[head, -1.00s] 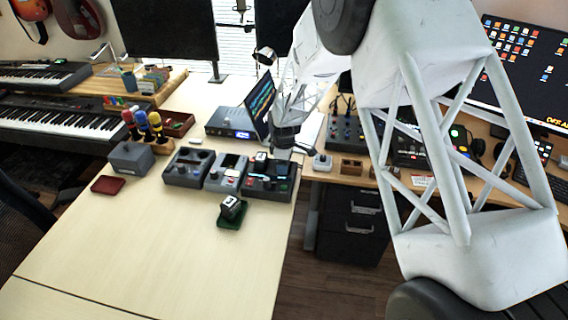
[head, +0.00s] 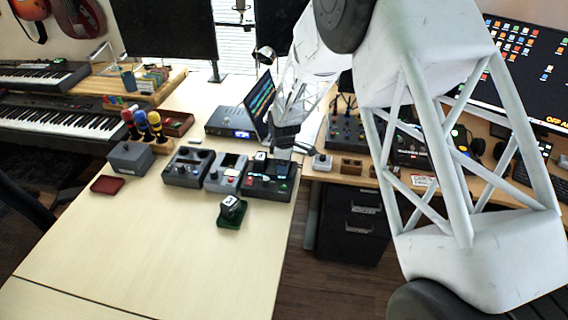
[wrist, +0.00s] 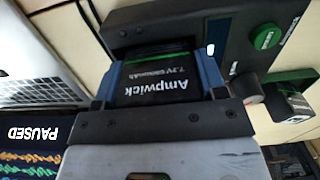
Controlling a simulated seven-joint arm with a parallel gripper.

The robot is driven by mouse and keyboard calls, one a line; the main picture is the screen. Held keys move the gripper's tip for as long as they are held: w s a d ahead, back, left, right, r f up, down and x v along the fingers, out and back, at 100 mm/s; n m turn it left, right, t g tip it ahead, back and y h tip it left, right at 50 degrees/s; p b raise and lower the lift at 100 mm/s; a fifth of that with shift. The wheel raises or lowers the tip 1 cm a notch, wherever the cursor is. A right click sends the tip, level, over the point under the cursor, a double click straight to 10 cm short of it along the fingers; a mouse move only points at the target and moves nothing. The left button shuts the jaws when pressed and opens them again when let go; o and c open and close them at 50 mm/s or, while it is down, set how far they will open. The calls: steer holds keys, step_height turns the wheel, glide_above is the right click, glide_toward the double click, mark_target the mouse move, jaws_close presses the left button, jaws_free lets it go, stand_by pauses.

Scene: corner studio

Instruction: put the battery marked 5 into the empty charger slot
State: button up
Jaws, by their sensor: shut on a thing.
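My gripper (wrist: 160,66) is shut on a black battery (wrist: 158,88) that reads "Ampwick" in the wrist view; one blue finger is on each side. No number shows on its visible face. The far end of the battery is at the dark charger (wrist: 140,24); I cannot tell how deep it sits in a slot. In the head view my gripper (head: 283,142) is over the right part of the charger (head: 268,188), and the arm hides the held battery. Another dark block with a white mark (head: 231,204) stands on a green pad in front of the charger.
Two grey devices (head: 188,168) (head: 226,172) stand left of the charger. A laptop (head: 260,106) is behind. An empty dark red pad (head: 107,184) and a grey box (head: 131,157) lie further left. The front of the table (head: 150,255) is clear.

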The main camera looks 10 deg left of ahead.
steer(key=shift+s+r, duration=0.1)
steer(key=shift+r, duration=0.15)
steer(key=shift+c, duration=0.6)
steer(key=shift+w+a+r, duration=0.1)
steer(key=shift+w+r, duration=0.1)
steer(key=shift+w, duration=0.1)
steer(key=shift+s+f, duration=0.1)
steer(key=shift+f, duration=1)
stand_by(0.8)
steer(key=shift+r, duration=0.4)
steer(key=shift+r, duration=0.55)
steer(key=shift+r, duration=0.1)
stand_by(0.7)
steer(key=shift+f, duration=0.9)
stand_by(0.4)
